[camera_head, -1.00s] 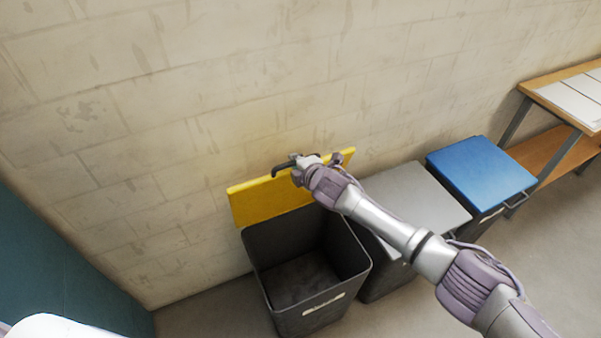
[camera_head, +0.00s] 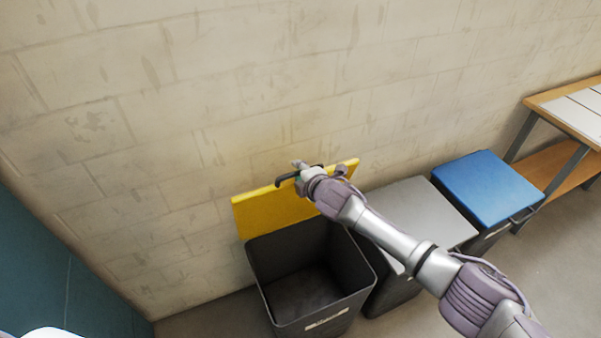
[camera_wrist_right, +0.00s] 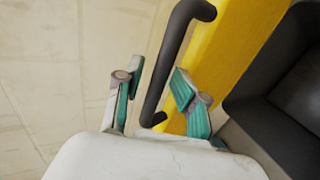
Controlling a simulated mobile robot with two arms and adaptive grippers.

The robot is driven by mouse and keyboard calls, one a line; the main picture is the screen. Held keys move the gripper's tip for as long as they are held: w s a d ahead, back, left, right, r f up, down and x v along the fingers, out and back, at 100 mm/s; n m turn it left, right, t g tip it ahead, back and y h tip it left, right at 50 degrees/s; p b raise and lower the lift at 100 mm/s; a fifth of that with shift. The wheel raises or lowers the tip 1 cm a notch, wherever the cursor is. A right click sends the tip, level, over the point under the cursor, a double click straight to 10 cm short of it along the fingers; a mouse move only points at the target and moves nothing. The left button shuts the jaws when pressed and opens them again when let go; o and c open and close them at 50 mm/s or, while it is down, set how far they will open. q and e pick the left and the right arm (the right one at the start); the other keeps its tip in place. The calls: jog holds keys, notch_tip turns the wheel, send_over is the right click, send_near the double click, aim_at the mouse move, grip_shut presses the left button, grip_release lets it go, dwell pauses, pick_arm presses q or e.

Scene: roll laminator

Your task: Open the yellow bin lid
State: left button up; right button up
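The yellow bin lid (camera_head: 268,212) stands raised, nearly upright, at the back of its dark grey bin (camera_head: 318,318), close to the wall. The bin's mouth is uncovered and its inside looks empty. The lid's black handle (camera_head: 287,179) is near the lid's top edge and also shows in the right wrist view (camera_wrist_right: 173,62). My right gripper (camera_head: 316,172) is at the handle. In the wrist view its teal-padded fingers (camera_wrist_right: 160,83) are apart, on either side of the handle bar, with gaps visible. My left gripper is out of view.
A grey-lidded bin (camera_head: 412,205) and a blue-lidded bin (camera_head: 488,187) stand to the right, both shut. A wooden table (camera_head: 560,105) is at the far right. The block wall (camera_head: 210,100) is close behind the lid. A teal surface (camera_head: 50,270) is at left.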

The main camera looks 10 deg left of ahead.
jog(key=shift+d, duration=0.1)
jog(key=v, duration=1.2)
